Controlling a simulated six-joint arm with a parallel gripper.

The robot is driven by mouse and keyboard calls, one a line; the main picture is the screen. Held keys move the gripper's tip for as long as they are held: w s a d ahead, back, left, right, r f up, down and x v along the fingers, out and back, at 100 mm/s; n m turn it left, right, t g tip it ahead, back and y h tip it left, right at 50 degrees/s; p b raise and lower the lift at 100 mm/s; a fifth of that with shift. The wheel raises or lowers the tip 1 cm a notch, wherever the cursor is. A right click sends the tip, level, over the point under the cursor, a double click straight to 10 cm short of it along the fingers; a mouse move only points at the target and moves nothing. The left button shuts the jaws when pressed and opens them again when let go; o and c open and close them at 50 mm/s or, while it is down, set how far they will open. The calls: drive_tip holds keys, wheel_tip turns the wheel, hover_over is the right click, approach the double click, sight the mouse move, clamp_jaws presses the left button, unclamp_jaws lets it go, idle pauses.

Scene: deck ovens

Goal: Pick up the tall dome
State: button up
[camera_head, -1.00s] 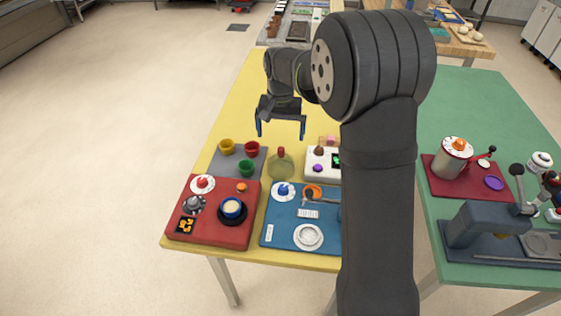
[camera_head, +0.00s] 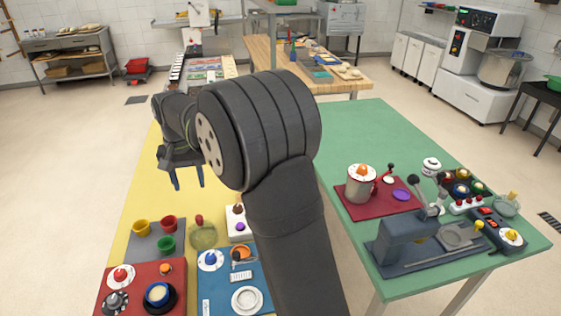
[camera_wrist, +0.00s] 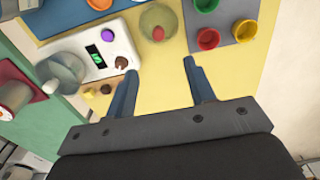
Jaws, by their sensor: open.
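A see-through greenish dome with a red knob (camera_head: 203,236) stands on the yellow table beside the grey mat. It also shows at the top of the wrist view (camera_wrist: 158,22). A second clear, rounded vessel (camera_wrist: 62,70) shows at the left of the wrist view, by the white scale; my arm seems to hide it in the head view. I cannot tell for sure which is the tall dome. My gripper (camera_head: 187,186) is open and empty above the yellow table, beyond the greenish dome and apart from it. Its fingers (camera_wrist: 160,68) point down towards bare yellow surface.
Yellow, red and green cups (camera_head: 166,244) sit on the grey mat left of the dome. The white scale (camera_wrist: 105,48) is close on the other side, holding small items. A red board (camera_head: 143,290) and a blue board (camera_head: 258,284) lie nearer. The yellow table's far part is clear.

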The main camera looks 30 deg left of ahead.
idle(0.3)
drive_tip(key=n+y, duration=0.1)
drive_tip(key=n, duration=0.8)
hover_over(199, 216)
drive_tip(key=f, duration=0.9)
drive_tip(key=shift+s+d, duration=0.1)
drive_tip(key=shift+s, duration=0.3)
drive_tip(key=shift+w+f, duration=0.15)
drive_tip(key=shift+f, duration=1.2)
drive_tip(key=shift+w+f, duration=0.15)
drive_tip(key=shift+f, duration=1.2)
drive_tip(key=c, duration=1)
